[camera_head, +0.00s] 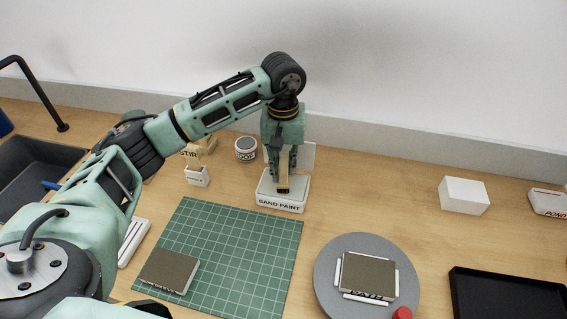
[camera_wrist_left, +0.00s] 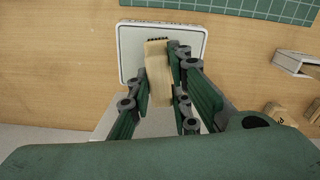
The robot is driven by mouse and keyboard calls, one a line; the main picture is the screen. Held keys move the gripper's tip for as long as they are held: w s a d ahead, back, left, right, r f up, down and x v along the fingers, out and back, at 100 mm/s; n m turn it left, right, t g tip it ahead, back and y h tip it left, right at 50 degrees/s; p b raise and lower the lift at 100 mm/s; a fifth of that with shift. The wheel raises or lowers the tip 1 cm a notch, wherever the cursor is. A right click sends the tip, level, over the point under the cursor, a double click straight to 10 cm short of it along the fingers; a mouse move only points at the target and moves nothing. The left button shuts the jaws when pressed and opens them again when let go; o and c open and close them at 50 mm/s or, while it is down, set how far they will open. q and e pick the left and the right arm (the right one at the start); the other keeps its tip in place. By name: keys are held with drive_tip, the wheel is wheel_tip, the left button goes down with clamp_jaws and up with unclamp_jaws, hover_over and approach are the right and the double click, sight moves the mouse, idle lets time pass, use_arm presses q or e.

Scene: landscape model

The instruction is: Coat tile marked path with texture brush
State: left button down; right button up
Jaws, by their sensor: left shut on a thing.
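My left gripper (camera_head: 283,176) is shut on the texture brush (camera_head: 284,168), a pale wooden block-like handle with a dark end pointing down. The brush is over the white tray labelled SAND PAINT (camera_head: 281,206); whether its bristles touch the paint I cannot tell. In the left wrist view the brush (camera_wrist_left: 158,70) lies between the fingers (camera_wrist_left: 160,88), its bristle end over the tray (camera_wrist_left: 131,50). A brown-grey tile (camera_head: 368,274) sits on the round grey turntable (camera_head: 331,296), with a white label at its front, apparently PATH. My right gripper is not in view.
A green cutting mat (camera_head: 240,235) holds another brown-grey tile (camera_head: 170,270). A jar (camera_head: 246,149) and small labelled holders (camera_head: 197,177) stand behind. A white block (camera_head: 463,195) and black tray (camera_head: 505,297) are at right; a red cap (camera_head: 402,313) is beside the turntable.

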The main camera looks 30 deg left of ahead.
sight(284, 165)
use_arm(q)
drive_tip(key=shift+r+p, duration=0.5)
drive_tip(key=shift+r, duration=0.3)
drive_tip(key=shift+r+p, duration=1.2)
drive_tip(key=shift+r, duration=1.5)
drive_tip(key=shift+s+d+f, duration=0.1)
drive_tip(key=shift+s, duration=0.05)
drive_tip(key=s+d+f+m+b, duration=0.1)
drive_tip(key=s+d+m, duration=0.1)
drive_tip(key=s, duration=0.6)
drive_tip(key=s+d+f+m+b, duration=0.1)
drive_tip(key=s+d+m, duration=0.2)
drive_tip(key=s+d, duration=0.2)
drive_tip(key=s, duration=0.2)
drive_tip(key=shift+s+f, duration=0.25)
drive_tip(key=shift+s, duration=0.15)
